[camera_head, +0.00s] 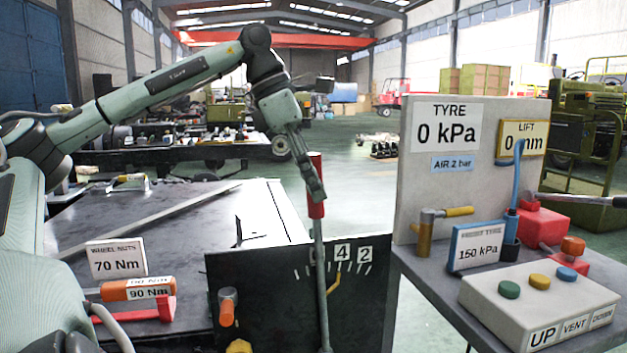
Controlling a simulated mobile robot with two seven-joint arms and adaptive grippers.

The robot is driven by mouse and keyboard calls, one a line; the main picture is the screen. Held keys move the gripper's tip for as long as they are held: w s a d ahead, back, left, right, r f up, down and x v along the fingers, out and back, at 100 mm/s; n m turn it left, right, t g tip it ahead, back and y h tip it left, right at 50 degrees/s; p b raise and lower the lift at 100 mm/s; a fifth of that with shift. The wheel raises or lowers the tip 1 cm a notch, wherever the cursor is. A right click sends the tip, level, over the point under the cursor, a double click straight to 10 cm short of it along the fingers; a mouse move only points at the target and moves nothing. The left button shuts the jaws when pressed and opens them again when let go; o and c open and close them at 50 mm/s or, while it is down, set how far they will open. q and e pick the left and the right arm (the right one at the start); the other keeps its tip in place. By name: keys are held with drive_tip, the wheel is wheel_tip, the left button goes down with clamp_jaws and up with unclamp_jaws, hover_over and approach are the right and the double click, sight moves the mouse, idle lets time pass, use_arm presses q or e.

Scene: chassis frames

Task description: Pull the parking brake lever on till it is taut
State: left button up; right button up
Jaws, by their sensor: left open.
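The parking brake lever (320,265) is a grey shaft with a red grip (316,208) at its top. It stands nearly upright in front of a dark panel (270,275) with a marked scale. The scale shows 4 and 2 to the right of the shaft; another mark is partly hidden by the shaft. A yellow pointer (335,283) sits just below the 4. My left gripper (314,188) points down at the red grip, its fingers overlapping it in the picture. It is open; whether it touches the grip, I cannot tell. My right gripper is not in view.
A dark bench (190,215) with a long bar and torque signs is at left. An orange-tipped handle (227,308) stands left of the scale. At right, a table holds a grey gauge board (415,190) and a button box (530,305).

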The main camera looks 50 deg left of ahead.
use_arm(q)
drive_tip(key=v, duration=1.2)
idle(0.3)
